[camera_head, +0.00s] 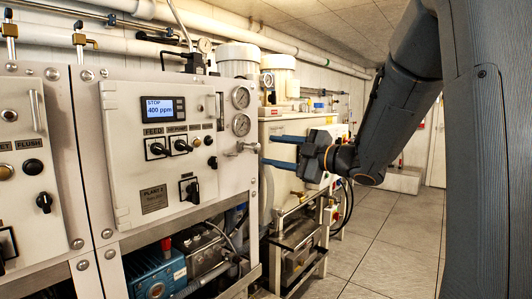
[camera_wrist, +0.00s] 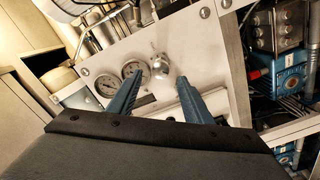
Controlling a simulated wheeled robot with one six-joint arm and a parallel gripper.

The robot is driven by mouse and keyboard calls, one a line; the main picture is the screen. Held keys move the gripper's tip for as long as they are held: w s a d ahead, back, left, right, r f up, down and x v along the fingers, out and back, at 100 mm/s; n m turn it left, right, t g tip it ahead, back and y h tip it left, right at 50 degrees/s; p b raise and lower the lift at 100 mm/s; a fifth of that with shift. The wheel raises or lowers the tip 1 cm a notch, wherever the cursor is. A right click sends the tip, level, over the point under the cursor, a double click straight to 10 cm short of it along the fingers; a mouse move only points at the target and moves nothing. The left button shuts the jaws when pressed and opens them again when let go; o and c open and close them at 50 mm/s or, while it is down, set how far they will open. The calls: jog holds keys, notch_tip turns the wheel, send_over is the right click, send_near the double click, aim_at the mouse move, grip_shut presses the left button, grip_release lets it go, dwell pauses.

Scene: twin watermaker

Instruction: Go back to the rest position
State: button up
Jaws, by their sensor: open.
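My gripper (camera_head: 275,151) is in the middle of the head view, at the end of my dark arm. Its two blue fingers are parallel and apart, pointing left toward the side of the watermaker panel (camera_head: 130,165). Nothing is between them. In the wrist view the gripper (camera_wrist: 155,88) also shows spread fingers. Contact with anything cannot be made out.
The panel has a display (camera_head: 163,109) reading "STOP 400 ppm" and several black rotary switches. A blue pump (camera_head: 156,272) sits below. A second white unit (camera_head: 290,130) stands behind my gripper. Tiled floor (camera_head: 395,240) is clear at the right. Pipes run overhead.

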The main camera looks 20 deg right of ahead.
jog(key=shift+s+d, duration=0.15)
jog(key=shift+s, duration=0.1)
jog(key=s+d+f+m+g+h, duration=0.1)
jog(key=d+f+m+g+h, duration=0.1)
jog(key=f+m+h, duration=0.55)
jog(key=s+d+f+m+g+h, duration=0.1)
jog(key=s+d+f+m+h, duration=0.3)
jog(key=f, duration=0.7)
jog(key=s+a+f+m+g, duration=0.2)
jog(key=s+a+f+g, duration=0.1)
jog(key=s, duration=0.5)
jog(key=s+a+f+m+g, duration=0.2)
jog(key=s+a+f+g, duration=0.2)
jog(key=s+f, duration=0.2)
jog(key=s+a+f+m+g, duration=0.3)
jog(key=s+f+g, duration=0.1)
jog(key=s, duration=0.6)
jog(key=shift+s+a+f+g+y, duration=0.2)
jog(key=shift+a+f+g+y, duration=0.1)
jog(key=shift+f+y, duration=0.15)
